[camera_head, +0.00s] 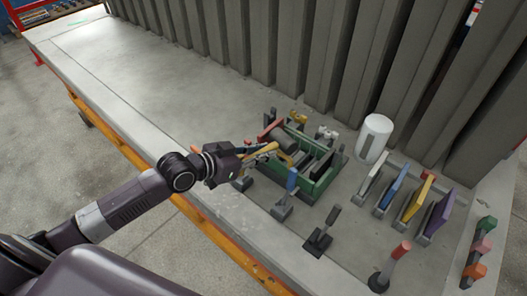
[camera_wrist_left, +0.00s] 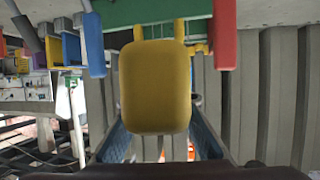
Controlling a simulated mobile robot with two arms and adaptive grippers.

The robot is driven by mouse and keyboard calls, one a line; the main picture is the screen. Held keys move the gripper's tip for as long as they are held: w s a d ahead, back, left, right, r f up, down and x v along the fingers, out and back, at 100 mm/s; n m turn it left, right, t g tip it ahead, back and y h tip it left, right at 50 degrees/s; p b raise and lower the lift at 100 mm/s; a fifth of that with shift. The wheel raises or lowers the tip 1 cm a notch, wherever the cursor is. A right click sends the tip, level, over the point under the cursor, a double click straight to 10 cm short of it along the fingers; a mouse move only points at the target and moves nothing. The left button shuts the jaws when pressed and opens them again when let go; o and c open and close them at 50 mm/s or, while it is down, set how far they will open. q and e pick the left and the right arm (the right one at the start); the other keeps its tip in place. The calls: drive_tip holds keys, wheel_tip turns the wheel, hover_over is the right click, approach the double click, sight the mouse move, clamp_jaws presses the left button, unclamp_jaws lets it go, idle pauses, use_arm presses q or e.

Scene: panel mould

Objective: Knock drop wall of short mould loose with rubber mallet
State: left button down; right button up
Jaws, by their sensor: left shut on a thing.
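My left gripper (camera_head: 257,153) is shut on the tan-yellow handle of the rubber mallet, just left of the green mould. The mallet's dark grey cylindrical head (camera_head: 283,139) is over the mould's back left part. In the left wrist view, a rounded yellow handle end (camera_wrist_left: 155,88) fills the middle between my fingers. The short mould (camera_head: 322,186) is a green open box with dark plates inside and yellow and grey clamps at its edges. Which wall is the drop wall, and whether the mallet head touches it, I cannot tell. My right gripper is not in view.
A white cylinder (camera_head: 374,138) stands right of the mould. Upright white, blue, yellow and purple (camera_head: 439,214) pieces stand farther right. Tools with blue, black and red (camera_head: 401,251) handles stand in front. Tall grey panels (camera_head: 297,52) line the back. The table's left part is clear.

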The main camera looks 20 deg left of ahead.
use_arm(q)
drive_tip(key=shift+r+p, duration=0.55)
drive_tip(key=shift+r, duration=0.8)
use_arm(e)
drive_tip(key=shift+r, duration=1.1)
use_arm(q)
wheel_tip(320, 180, up, 6)
drive_tip(key=p, duration=0.6)
drive_tip(key=shift+r, duration=0.15)
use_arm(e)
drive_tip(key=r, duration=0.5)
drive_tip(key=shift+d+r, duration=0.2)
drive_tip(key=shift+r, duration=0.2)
use_arm(q)
drive_tip(key=shift+f, duration=0.2)
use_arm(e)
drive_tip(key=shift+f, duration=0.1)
